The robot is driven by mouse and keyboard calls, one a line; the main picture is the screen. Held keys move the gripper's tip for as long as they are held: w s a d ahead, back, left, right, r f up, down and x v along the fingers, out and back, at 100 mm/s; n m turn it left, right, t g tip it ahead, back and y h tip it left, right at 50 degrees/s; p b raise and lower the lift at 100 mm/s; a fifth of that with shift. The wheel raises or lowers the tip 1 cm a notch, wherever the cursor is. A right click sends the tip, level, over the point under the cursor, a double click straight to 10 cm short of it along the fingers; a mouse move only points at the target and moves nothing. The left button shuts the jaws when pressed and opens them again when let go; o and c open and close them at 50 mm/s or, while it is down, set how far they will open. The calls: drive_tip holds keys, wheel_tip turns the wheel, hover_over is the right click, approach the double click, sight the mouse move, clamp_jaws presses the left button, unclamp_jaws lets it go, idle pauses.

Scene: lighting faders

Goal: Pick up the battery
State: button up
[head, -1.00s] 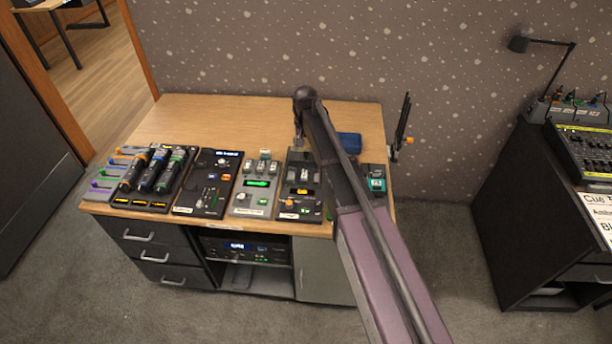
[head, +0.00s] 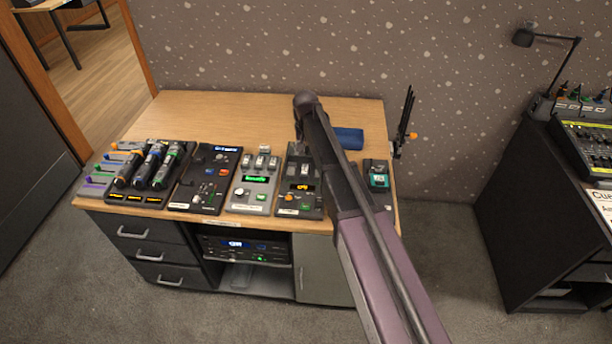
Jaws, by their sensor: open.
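I cannot tell for certain which item is the battery. A blue rounded object (head: 349,138) lies farther back, partly behind my arm. My gripper (head: 299,132) hangs below the dark wrist at the far end of my arm, above the desk behind the fader units. It is small and partly hidden, but it is open. I see nothing held in it. It is apart from the teal block and to its left.
Dark and grey control units (head: 254,185) line the desk's front edge. Several handheld devices (head: 153,166) lie in a tray at left. A black stand (head: 404,122) rises at the right edge. The back left of the desk is clear. Another black desk (head: 520,215) stands right.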

sight(304, 170)
drive_tip(key=shift+f+b, duration=1.65)
drive_tip(key=shift+f, duration=0.3)
drive_tip(key=shift+f, duration=0.1)
drive_tip(key=f+b, duration=0.3)
drive_tip(key=shift+w+a, duration=0.2)
drive_tip(key=shift+w, duration=0.05)
drive_tip(key=shift+f+b, duration=1)
drive_tip(key=shift+b, duration=0.1)
clamp_jaws()
